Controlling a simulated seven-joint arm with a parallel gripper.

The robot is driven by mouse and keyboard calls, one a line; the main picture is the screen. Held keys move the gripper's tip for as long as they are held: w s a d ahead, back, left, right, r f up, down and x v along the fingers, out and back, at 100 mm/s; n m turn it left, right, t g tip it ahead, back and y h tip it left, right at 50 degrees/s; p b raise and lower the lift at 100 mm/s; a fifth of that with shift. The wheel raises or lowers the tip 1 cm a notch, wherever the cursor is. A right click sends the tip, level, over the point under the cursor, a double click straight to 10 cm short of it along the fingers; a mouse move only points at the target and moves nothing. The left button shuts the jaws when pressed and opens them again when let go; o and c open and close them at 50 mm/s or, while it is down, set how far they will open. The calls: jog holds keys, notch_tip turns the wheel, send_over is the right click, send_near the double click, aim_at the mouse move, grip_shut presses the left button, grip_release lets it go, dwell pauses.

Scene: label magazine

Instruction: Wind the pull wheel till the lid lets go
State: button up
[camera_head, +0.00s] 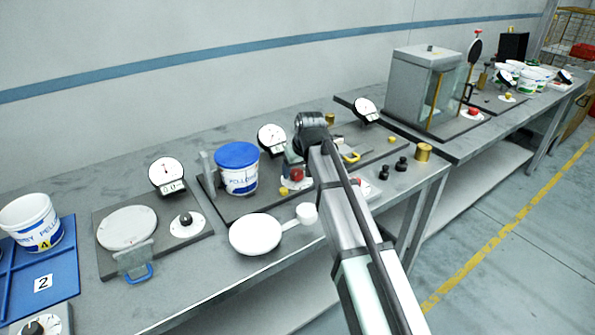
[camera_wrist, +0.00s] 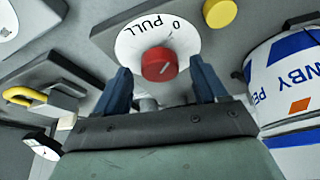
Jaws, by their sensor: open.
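The pull wheel is a red knob (camera_wrist: 158,64) on a white disc (camera_wrist: 185,42) marked "0 PULL". In the head view the red knob (camera_head: 297,173) is beside a tub. My gripper (camera_wrist: 160,70) is open, with one dark blue finger on each side of the knob. Whether the fingers touch it I cannot tell. The tub (camera_head: 240,182) is white with blue print, and its blue lid (camera_head: 237,154) sits on top. In the wrist view part of the tub (camera_wrist: 285,75) shows at right. In the head view my arm hides most of the gripper.
A yellow button (camera_wrist: 219,12) is near the wheel. A dial gauge (camera_head: 272,138) stands behind the tub. A white scoop-like dish (camera_head: 256,234) lies in front of it. A yellow-handled clamp (camera_wrist: 25,97) is at left in the wrist view. Black weights (camera_head: 384,172) stand to the right.

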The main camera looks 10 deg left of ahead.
jog(key=shift+w+a+f, duration=0.1)
jog(key=shift+w+f, duration=0.05)
jog(key=shift+f, duration=0.35)
jog(key=c, duration=1.1)
jog(key=shift+o, duration=0.2)
jog(key=shift+m, duration=0.3)
jog(key=m, duration=0.2)
jog(key=m+h, duration=0.2)
jog(key=m, duration=0.1)
jog(key=shift+a+m+t, duration=0.25)
jog(key=shift+m+t, duration=0.05)
jog(key=shift+t, duration=0.1)
jog(key=m+h, duration=0.2)
jog(key=m, duration=0.3)
jog(key=shift+a+m, duration=0.1)
jog(key=shift+m, duration=0.2)
jog(key=shift+h, duration=0.3)
